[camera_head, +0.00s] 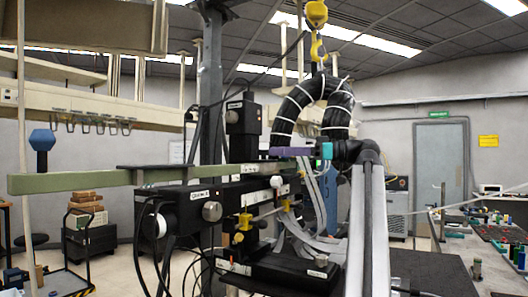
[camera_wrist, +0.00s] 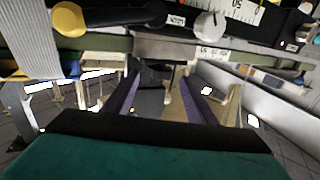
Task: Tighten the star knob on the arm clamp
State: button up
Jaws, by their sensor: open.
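My gripper (camera_head: 277,152) has purple fingers and a teal body, and it is at the middle right in the head view, by the right end of a long green beam (camera_head: 80,181). In the wrist view the fingers of my gripper (camera_wrist: 160,80) stand apart. A dark part (camera_wrist: 165,68) shows between or beyond them, below a grey plate (camera_wrist: 175,47); I cannot tell if they touch. A pale round knob (camera_head: 277,181) shows just below my gripper in the head view. A white knob (camera_wrist: 209,25) shows in the wrist view. I cannot make out which part is the star knob.
A black instrument box (camera_head: 185,208) with a large grey knob (camera_head: 212,211) sits under the beam. A blue faceted piece (camera_head: 42,140) stands on its left end. Yellow knobs (camera_head: 244,222) and loose cables surround the stage. A yellow hook (camera_head: 316,14) hangs above.

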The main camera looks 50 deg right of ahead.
aim_at(265, 152)
jog(key=shift+x, duration=2.65)
jog(key=shift+c, duration=0.4)
jog(key=c, duration=1)
jog(key=shift+o, duration=0.2)
